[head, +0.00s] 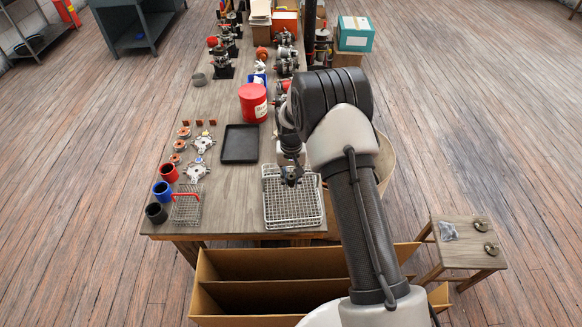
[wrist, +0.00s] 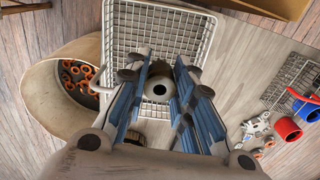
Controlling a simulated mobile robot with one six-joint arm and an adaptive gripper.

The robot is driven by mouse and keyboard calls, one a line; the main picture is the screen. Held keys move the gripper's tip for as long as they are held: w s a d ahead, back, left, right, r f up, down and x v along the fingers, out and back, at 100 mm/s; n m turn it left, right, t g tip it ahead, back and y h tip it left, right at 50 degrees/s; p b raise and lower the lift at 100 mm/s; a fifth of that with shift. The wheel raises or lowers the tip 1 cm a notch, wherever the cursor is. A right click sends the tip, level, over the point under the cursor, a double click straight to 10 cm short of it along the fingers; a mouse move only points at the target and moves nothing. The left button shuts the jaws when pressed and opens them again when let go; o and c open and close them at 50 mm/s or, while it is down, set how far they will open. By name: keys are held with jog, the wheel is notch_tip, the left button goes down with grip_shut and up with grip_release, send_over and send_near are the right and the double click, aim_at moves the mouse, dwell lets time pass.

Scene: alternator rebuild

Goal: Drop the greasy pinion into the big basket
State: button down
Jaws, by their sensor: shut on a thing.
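My gripper (head: 291,180) points down over the back part of the big wire basket (head: 293,212). In the head view the pinion is hardly visible below the fingers.
A small wire basket (head: 187,209) with a red handle stands at the left, near red, blue and black cups. A black tray (head: 240,144) and a red canister (head: 253,103) lie behind the big basket. A round bin (wrist: 42,92) with orange-ringed parts stands beside the table.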

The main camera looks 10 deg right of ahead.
notch_tip(320, 180, down, 12)
jog(key=b, duration=0.8)
jog(key=shift+w+b, duration=0.25)
jog(key=shift+b, duration=0.05)
jog(key=shift+r, duration=0.15)
jog(key=c, duration=1.3)
grip_release()
notch_tip(320, 180, up, 9)
jog(key=p, duration=0.4)
jog(key=shift+p, duration=0.35)
